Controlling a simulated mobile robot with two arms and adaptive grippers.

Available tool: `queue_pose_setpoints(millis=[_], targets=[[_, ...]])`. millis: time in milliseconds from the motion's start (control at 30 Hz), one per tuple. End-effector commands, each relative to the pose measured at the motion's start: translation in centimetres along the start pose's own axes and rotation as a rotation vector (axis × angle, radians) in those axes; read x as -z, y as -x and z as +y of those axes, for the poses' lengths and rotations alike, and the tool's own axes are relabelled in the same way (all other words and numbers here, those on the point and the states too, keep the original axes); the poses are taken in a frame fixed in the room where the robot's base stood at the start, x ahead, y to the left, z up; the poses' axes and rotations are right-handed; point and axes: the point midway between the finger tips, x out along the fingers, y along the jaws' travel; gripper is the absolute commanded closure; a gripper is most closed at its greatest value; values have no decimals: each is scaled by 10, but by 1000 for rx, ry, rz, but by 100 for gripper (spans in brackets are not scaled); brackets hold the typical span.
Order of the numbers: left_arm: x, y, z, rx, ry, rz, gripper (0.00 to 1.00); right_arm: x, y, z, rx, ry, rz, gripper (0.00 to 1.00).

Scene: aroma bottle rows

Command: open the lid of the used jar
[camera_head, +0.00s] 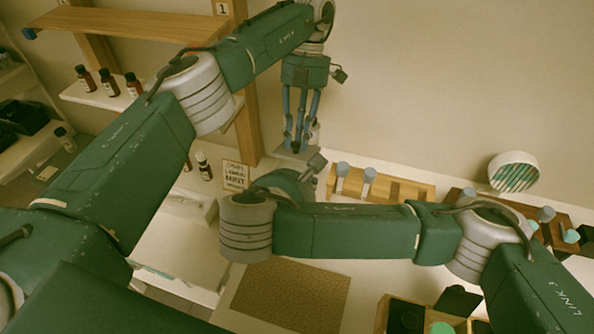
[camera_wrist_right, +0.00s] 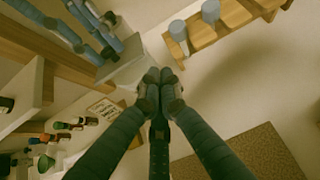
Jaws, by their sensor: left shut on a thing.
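My left gripper (camera_head: 298,148) points down at the back of the table and is shut on a pale grey, box-like thing (camera_head: 284,153). This thing seems to be the used jar or its lid; the fingers hide much of it. In the right wrist view it is a pale grey block (camera_wrist_right: 128,62), with the left fingers (camera_wrist_right: 100,45) at its upper left. I cannot tell whether the lid is raised or seated. My right gripper (camera_wrist_right: 160,76) has its fingertips together, with nothing visible between them, just below and right of the block. In the head view it is partly hidden by my arm.
A wooden rack (camera_head: 405,190) with blue-grey capped bottles stands right of the grippers. A lettered sign (camera_head: 235,176) and small bottles are at left, below wall shelves (camera_head: 130,24). A brown mat (camera_head: 290,295) lies bare in front.

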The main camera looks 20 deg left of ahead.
Motion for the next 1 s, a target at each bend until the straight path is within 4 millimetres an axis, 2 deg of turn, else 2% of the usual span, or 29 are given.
queue_pose_setpoints(millis=[33,100,200,267,467,700,800,1000], targets=[[0,0,1,0,1,-1,100,10,15,13,-26,10,23,100],[0,0,1,0,1,0,100,21,29,23,-50,21,47,100],[0,0,1,0,1,1,100,29,38,31,-67,31,68,100],[0,0,1,0,1,1,100,32,38,32,-69,33,74,100],[1,0,1,-1,2,2,100,34,8,33,-66,33,73,100],[1,0,1,-1,2,2,100,37,-44,37,-66,33,71,100],[1,0,1,-1,2,2,100,35,-61,39,-68,32,68,100],[1,0,1,-1,2,2,100,5,-50,40,-72,32,65,100]])
